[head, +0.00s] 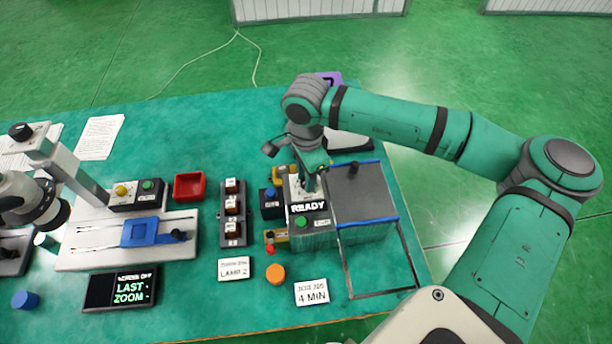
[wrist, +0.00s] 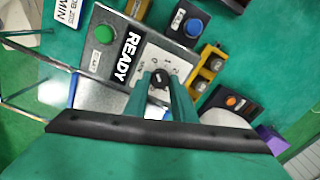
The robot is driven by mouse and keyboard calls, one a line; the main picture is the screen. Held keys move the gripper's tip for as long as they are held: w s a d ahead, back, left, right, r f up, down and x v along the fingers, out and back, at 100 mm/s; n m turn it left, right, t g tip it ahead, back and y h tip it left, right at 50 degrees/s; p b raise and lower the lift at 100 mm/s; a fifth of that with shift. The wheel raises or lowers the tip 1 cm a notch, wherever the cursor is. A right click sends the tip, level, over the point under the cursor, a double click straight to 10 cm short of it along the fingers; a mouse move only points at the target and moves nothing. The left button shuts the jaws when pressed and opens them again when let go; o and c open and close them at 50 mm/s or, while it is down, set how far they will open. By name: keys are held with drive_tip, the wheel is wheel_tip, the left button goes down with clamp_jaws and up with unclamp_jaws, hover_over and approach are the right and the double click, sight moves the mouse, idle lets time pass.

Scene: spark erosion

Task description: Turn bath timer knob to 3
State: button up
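The bath timer knob (wrist: 160,78) is a small dark round knob on a pale dial plate (wrist: 151,54) with small marks. I cannot read its setting for certain. The plate is on the grey control box (wrist: 90,62), beside a black READY display (wrist: 126,57). In the head view, my gripper (head: 308,186) reaches down onto the box just behind the READY display (head: 308,206), and the knob is hidden.
A green button (wrist: 104,34) is on the same box, and a blue button (wrist: 194,27) is on a nearby one. A grey tank (head: 362,190) with blue edges stands at right. Several labels, a red tray (head: 189,187) and a lamp switch strip (head: 233,215) lie left.

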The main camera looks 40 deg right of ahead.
drive_tip(key=c, duration=0.4)
drive_tip(key=shift+c, duration=0.2)
drive_tip(key=shift+m, duration=0.4)
drive_tip(key=m, duration=0.6)
drive_tip(key=shift+m, duration=0.3)
drive_tip(key=m, duration=1.2)
drive_tip(key=shift+m, duration=0.3)
drive_tip(key=m, duration=0.6)
drive_tip(key=shift+m, duration=0.3)
drive_tip(key=shift+a+m, duration=0.1)
drive_tip(key=shift+m, duration=0.2)
